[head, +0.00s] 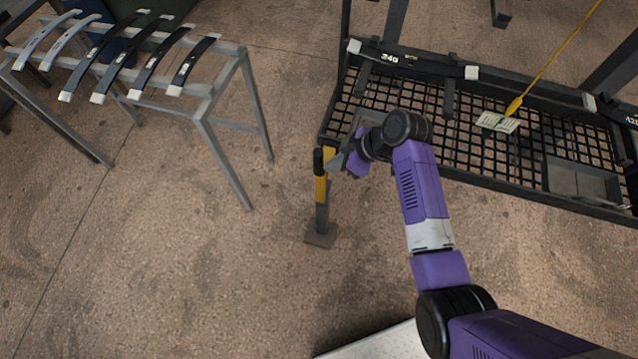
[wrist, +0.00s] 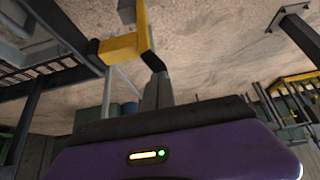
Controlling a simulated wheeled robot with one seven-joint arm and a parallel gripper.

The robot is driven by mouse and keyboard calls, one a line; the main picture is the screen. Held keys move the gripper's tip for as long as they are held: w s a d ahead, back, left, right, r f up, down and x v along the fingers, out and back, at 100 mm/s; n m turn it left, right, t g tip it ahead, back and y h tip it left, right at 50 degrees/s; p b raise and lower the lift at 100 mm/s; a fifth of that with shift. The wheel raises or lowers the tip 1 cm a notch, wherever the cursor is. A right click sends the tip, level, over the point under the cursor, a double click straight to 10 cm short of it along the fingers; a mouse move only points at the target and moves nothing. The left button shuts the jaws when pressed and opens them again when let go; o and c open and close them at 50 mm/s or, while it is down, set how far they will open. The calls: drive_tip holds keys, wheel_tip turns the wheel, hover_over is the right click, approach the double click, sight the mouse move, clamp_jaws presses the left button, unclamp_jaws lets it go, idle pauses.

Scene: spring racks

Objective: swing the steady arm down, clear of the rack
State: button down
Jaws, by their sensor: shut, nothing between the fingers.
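The steady arm (head: 321,189) is yellow with a black end, at the rack's near left corner in the head view. Its yellow part runs downward there, above a grey post and a flat foot plate (head: 320,236). In the wrist view the steady arm (wrist: 125,47) shows as a bent yellow bar with a black tip. My gripper (head: 336,164) is shut and empty, right beside the black end; I cannot tell whether it touches. In the wrist view my gripper (wrist: 158,78) points at that tip. The rack (head: 445,120) is a black frame with a mesh deck.
A grey stand (head: 228,75) holding several curved leaf springs (head: 115,65) is at the upper left. A yellow cord (head: 550,65) with a paper tag (head: 497,122) hangs over the rack. A grey tray (head: 582,182) sits at the rack's right. The floor at the left front is clear.

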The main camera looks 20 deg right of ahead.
drive_tip(key=shift+w+a+b, duration=2.7)
drive_tip(key=shift+w+a, duration=1.05)
drive_tip(key=shift+a, duration=1.4)
drive_tip(key=shift+w+a+b, duration=2.7)
drive_tip(key=shift+w+a, duration=1)
drive_tip(key=shift+a, duration=1.4)
drive_tip(key=s+d+p, duration=0.3)
drive_tip(key=d+p, duration=0.1)
drive_tip(key=d, duration=0.1)
drive_tip(key=shift+s+p, duration=0.25)
drive_tip(key=shift+p, duration=0.05)
